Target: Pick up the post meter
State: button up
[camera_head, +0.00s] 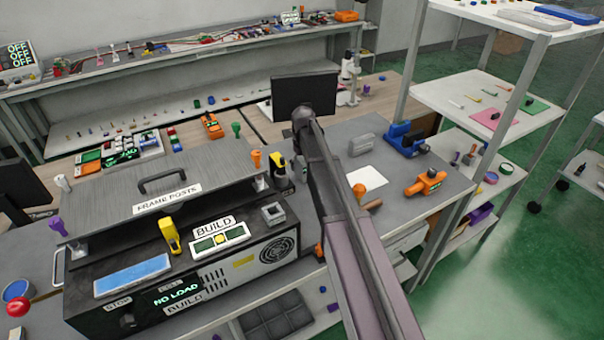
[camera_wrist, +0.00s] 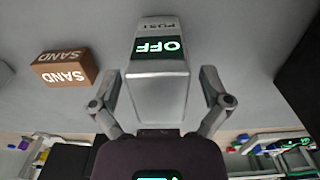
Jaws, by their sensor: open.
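In the head view I cannot make out the meter or my fingers; my arm covers part of the bench there.
A brown block marked SAND (camera_wrist: 65,68) lies left of the meter in the wrist view. In the head view, a black box with a NO LOAD screen (camera_head: 178,294) stands left of my arm. A blue vise (camera_head: 407,139) and an orange tool (camera_head: 426,183) are to its right.

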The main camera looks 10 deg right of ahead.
jog(key=shift+f+b, duration=0.55)
jog(key=shift+f, duration=0.3)
jog(key=shift+c, duration=0.2)
jog(key=c, duration=1.3)
